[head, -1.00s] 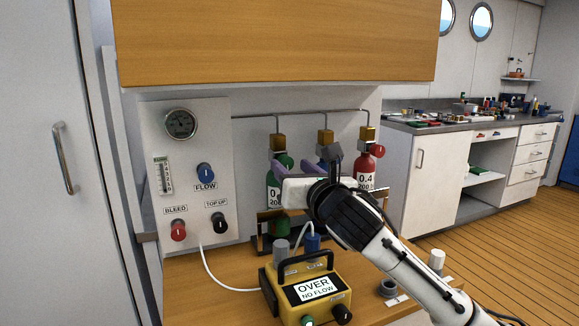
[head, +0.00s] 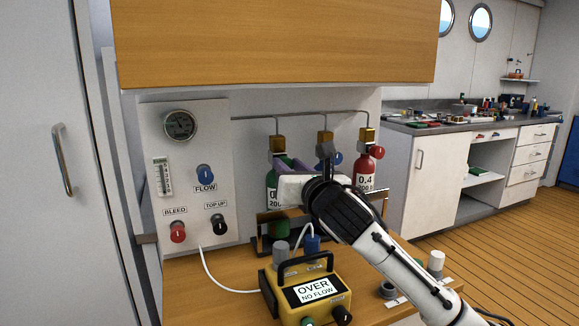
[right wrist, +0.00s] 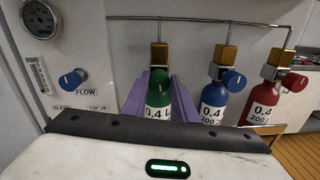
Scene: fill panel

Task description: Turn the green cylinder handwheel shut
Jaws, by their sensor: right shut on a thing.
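The green cylinder (head: 271,190) stands at the left of a row of three, under a brass valve (head: 277,143). In the right wrist view its green handwheel (right wrist: 159,76) sits between the purple fingers of my right gripper (right wrist: 160,88). My right gripper (head: 287,163) is shut on this handwheel. In the head view the handwheel is hidden behind the fingers and the white gripper body. My left gripper is not in view.
The blue cylinder (right wrist: 215,106) and the red cylinder (head: 366,170) stand close to the right. A panel (head: 187,130) with a gauge and knobs is at left. A yellow box (head: 275,303) reading "OVER NO FLOW" stands in front on the wooden counter.

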